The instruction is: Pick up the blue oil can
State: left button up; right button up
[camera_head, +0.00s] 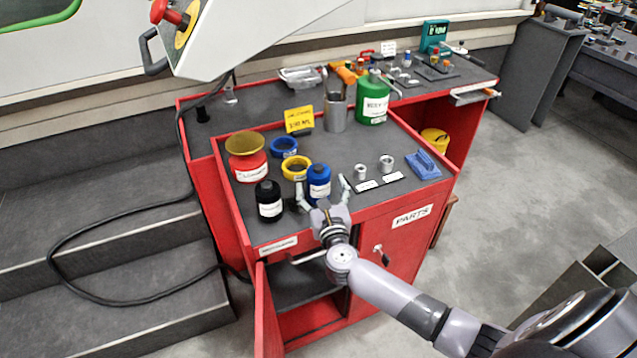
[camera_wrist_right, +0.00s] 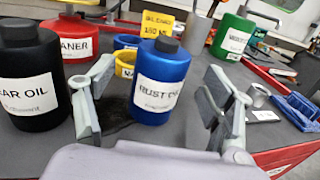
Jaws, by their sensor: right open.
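The blue oil can (camera_head: 319,184) is a blue bottle with a dark cap and a white label, upright near the front edge of the red cabinet's grey top (camera_head: 335,150). In the right wrist view the blue can (camera_wrist_right: 160,84) stands ahead, between the spread fingers and a little beyond their tips. My right gripper (camera_head: 323,190) is open and empty, low over the cabinet's front edge; its fingers also show in the right wrist view (camera_wrist_right: 158,98). I cannot see whether either finger touches the can. My left gripper is not in view.
A black bottle (camera_head: 268,200) stands close left of the blue can, beside my left-hand finger. A red container with a yellow funnel (camera_head: 247,156), yellow ring (camera_head: 295,167) and blue ring (camera_head: 284,146) stand behind.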

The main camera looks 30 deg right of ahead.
aim_at(318, 176)
jog(key=x, duration=0.5)
jog(key=shift+d+f, duration=0.2)
jog(key=shift+s, duration=0.1)
jog(key=c, duration=1.5)
jog(key=shift+r, duration=0.1)
jog(key=shift+c, duration=0.4)
